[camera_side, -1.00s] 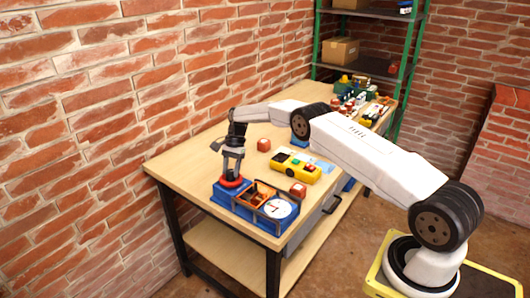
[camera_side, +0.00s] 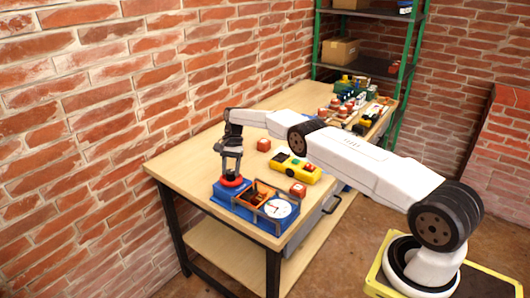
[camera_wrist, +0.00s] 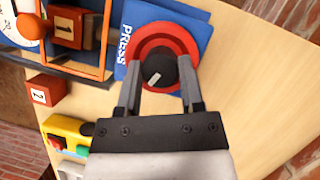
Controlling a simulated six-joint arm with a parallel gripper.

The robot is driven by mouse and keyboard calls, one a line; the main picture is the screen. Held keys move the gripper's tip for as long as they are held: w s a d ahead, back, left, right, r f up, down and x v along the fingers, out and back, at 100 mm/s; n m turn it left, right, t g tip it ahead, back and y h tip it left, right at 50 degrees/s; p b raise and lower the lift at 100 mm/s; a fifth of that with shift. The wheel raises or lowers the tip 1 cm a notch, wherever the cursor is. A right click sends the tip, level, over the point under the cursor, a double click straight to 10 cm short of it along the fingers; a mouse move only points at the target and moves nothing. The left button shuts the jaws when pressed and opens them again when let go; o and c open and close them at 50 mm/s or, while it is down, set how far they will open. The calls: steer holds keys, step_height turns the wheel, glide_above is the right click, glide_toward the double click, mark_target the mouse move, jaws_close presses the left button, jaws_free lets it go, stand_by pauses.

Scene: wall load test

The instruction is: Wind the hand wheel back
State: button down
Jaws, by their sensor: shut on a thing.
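The hand wheel is a red ring with a black hub (camera_wrist: 160,69) bearing a white mark. It also shows in the side view as a red ring (camera_side: 232,182) at the left end of the blue press (camera_side: 235,204). My gripper (camera_wrist: 161,84) points down at the wheel from above. Its two fingers are shut on the hub, one on each side. The press has an orange frame (camera_wrist: 103,36) with a red block (camera_wrist: 68,27) labelled 1 inside, and a white dial (camera_side: 278,208). The dial reading is too small to tell.
A red block (camera_wrist: 46,90) labelled 2 stands beside the press, near a yellow button box (camera_side: 295,168). A brick wall runs close along the left. Small items crowd the far end.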

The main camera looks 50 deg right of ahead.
mark_target(229, 174)
steer(key=shift+a, duration=0.1)
steer(key=shift+c, duration=1.1)
jaws_free()
steer(key=shift+r, duration=0.1)
steer(key=shift+r, duration=1.5)
steer(key=s+a+r, duration=0.2)
steer(key=s+r, duration=0.8)
steer(key=s, duration=0.3)
steer(key=shift+s+a, duration=0.3)
steer(key=shift+s, duration=0.1)
